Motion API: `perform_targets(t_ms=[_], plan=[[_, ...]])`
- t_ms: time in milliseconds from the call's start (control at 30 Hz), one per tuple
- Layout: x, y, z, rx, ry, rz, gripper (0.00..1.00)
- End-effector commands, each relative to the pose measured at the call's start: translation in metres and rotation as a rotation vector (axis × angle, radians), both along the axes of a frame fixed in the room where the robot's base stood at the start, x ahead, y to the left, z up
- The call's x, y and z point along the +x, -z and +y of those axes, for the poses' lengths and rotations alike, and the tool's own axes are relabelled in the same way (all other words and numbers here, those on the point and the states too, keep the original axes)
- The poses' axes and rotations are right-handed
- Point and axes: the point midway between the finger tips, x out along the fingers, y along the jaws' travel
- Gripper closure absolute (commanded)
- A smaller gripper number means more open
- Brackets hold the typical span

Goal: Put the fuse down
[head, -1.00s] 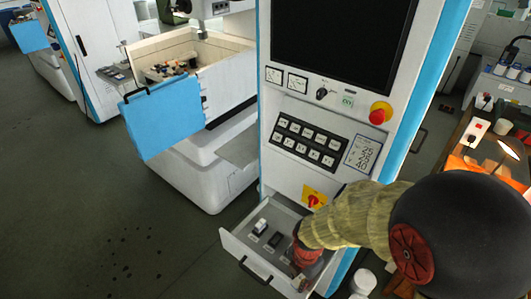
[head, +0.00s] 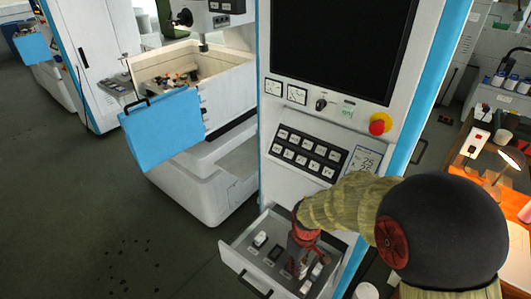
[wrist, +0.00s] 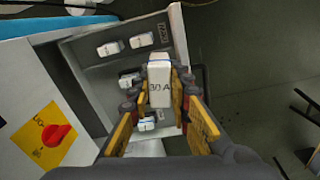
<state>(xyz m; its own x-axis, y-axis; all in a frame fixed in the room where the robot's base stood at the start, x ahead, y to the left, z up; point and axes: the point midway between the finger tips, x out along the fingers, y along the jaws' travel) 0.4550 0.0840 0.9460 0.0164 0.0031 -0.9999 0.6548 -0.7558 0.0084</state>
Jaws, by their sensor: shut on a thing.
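The fuse (wrist: 159,88) is a white block marked "30 A". In the wrist view it sits between the two yellow-and-black fingers of my gripper (wrist: 160,78), which is shut on it. In the head view my gripper (head: 299,264) points down over the open drawer (head: 233,258) of the machine cabinet. The held fuse is hard to make out there. Whether it touches the drawer floor I cannot tell.
Other white blocks lie in the drawer: one at left (head: 260,239) and one at right (head: 316,270). A dark slot label (head: 275,253) lies between. The cabinet front has a red rotary switch on yellow (wrist: 52,135). A blue-doored machine (head: 165,128) stands behind left.

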Motion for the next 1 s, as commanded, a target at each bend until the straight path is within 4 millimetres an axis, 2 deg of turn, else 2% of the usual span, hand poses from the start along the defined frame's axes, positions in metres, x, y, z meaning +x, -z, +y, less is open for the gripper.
perform_targets(t_ms=[167, 300, 433, 633, 1000], plan=[[0.033, 0.009, -0.013, 0.006, 0.337, -0.004, 1.00], [0.062, 0.020, -0.032, 0.010, 0.577, -0.005, 1.00], [0.088, 0.041, -0.058, 0.011, 0.669, -0.006, 1.00], [0.087, 0.061, -0.080, 0.003, 0.710, 0.016, 1.00], [0.086, 0.061, -0.084, 0.003, 0.715, 0.017, 1.00]])
